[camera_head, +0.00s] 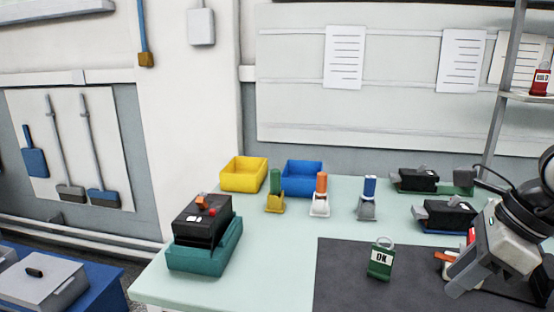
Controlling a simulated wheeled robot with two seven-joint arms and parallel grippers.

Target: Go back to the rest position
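My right gripper (460,275) reaches in from the right edge, low over the dark mat (340,278). A small orange and white part (444,257) shows beside its fingers; I cannot tell whether it is gripped. The finger gap is not clear from this angle. My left gripper is not in view. A black breaker unit (202,224) with orange and red parts on top sits in a teal tray (205,250) at the left of the table. Two more black units, a rear one (418,180) and a nearer one (446,215), stand at the right, the nearer close to my gripper.
A green "OK" tag (380,261) stands on the mat. Yellow (243,175) and blue (302,178) bins stand at the back, with green (275,192), orange (320,195) and blue (368,198) handled items before them. A shelf post (504,85) rises at right. The table's centre-left is clear.

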